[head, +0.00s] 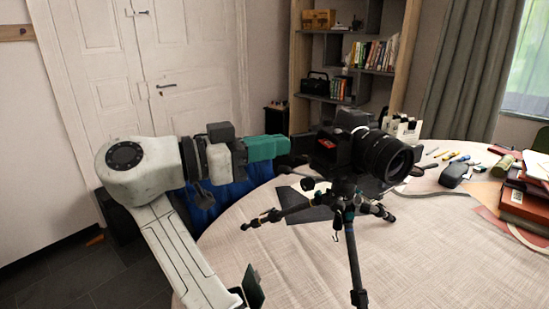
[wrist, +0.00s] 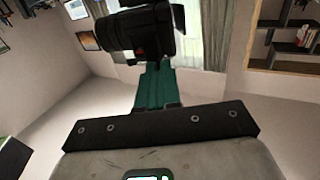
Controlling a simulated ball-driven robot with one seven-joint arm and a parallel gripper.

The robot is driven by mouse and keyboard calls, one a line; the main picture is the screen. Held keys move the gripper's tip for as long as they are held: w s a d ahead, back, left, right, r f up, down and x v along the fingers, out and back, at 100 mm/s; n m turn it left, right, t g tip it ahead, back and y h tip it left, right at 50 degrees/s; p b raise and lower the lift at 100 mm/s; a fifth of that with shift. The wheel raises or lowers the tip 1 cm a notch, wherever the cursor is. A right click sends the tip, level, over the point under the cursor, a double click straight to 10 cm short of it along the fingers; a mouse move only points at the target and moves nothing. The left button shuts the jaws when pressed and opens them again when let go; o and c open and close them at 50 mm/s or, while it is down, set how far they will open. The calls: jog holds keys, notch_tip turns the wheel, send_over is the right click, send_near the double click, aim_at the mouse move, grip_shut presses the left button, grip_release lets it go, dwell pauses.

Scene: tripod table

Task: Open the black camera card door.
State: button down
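The black camera (head: 345,150) with a large lens stands on a small tripod (head: 347,200) on the round table. Its lens points right, and a red mark shows on its side. It also shows upper centre in the wrist view (wrist: 145,30). I cannot make out the card door's edges or whether it stands ajar. My gripper (head: 288,145) has green fingers that point right at the camera's left end, with a small gap between. In the wrist view the green fingers (wrist: 157,68) lie together, with nothing seen between them. The fingertips overlap the camera's lower edge there.
The round table (head: 270,250) has a pale cloth. Pens, a dark mouse-like item (head: 455,175) and red books (head: 525,205) lie at the right. Tripod legs spread below the camera. A blue chair (head: 215,205) stands beneath my arm. A shelf (head: 350,60) stands behind.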

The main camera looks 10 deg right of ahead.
jog(key=w+m+g+b, duration=0.1)
jog(key=g+b, duration=0.1)
jog(key=w+m+g+b, duration=0.1)
jog(key=m+g+b, duration=0.1)
jog(key=shift+w+f, duration=0.1)
jog(key=shift+w+g+b, duration=0.1)
jog(key=shift+g+b, duration=0.2)
jog(key=shift+g, duration=0.4)
jog(key=c, duration=1.6)
grip_release()
